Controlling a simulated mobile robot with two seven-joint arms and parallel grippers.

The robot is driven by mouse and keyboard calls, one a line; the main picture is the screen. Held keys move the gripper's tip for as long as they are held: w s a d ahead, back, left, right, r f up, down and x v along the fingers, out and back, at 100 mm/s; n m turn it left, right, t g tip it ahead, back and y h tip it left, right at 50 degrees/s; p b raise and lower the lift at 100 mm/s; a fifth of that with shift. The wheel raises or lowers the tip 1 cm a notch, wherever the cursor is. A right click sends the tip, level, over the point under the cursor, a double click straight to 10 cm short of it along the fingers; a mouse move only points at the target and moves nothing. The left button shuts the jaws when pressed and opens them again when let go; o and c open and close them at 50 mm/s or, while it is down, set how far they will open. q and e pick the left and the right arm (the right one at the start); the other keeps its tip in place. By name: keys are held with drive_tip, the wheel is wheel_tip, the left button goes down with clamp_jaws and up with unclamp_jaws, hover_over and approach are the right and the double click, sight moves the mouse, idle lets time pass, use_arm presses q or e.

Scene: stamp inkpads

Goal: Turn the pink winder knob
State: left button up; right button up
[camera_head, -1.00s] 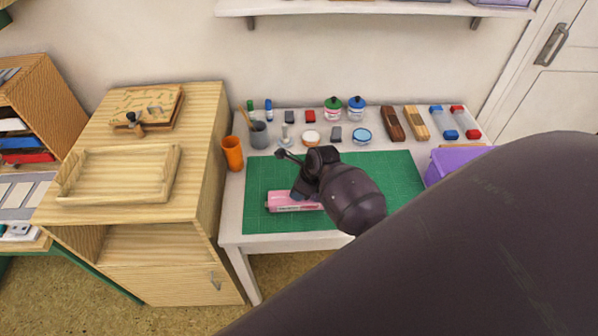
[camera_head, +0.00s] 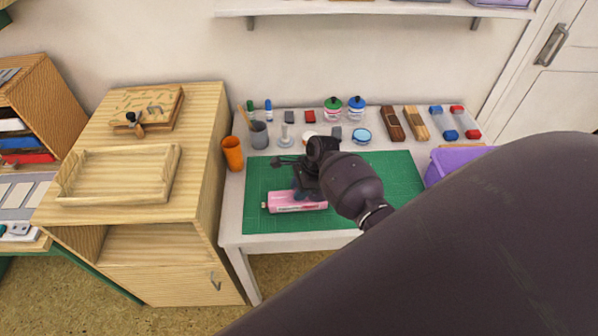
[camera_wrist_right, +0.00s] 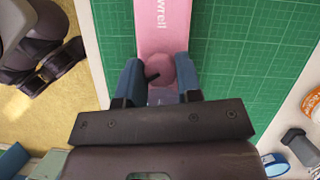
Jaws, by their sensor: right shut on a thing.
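The pink winder (camera_head: 285,203), a long pink body with pale lettering, lies on the green cutting mat (camera_head: 400,180). It also shows in the right wrist view (camera_wrist_right: 163,25). Its round pink knob (camera_wrist_right: 161,70) sits between the two blue fingers of my right gripper (camera_wrist_right: 160,76), which is shut on it. In the head view my right gripper (camera_head: 300,190) is over the winder's back edge, and its dark body hides the knob.
An orange cup (camera_head: 232,153) and a grey pencil cup (camera_head: 258,135) stand at the table's left. Ink pots (camera_head: 333,109), blocks and stamps line the back. A purple box (camera_head: 450,165) stands at the right. The mat's front left is bare.

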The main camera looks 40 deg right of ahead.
drive_tip(key=shift+n+g, duration=0.8)
drive_tip(key=shift+n, duration=1.4)
drive_tip(key=o, duration=0.9)
drive_tip(key=shift+o, duration=0.2)
drive_tip(key=shift+r, duration=0.1)
drive_tip(key=v, duration=1)
drive_tip(key=shift+w+d+r, duration=0.15)
drive_tip(key=shift+d+r, duration=0.15)
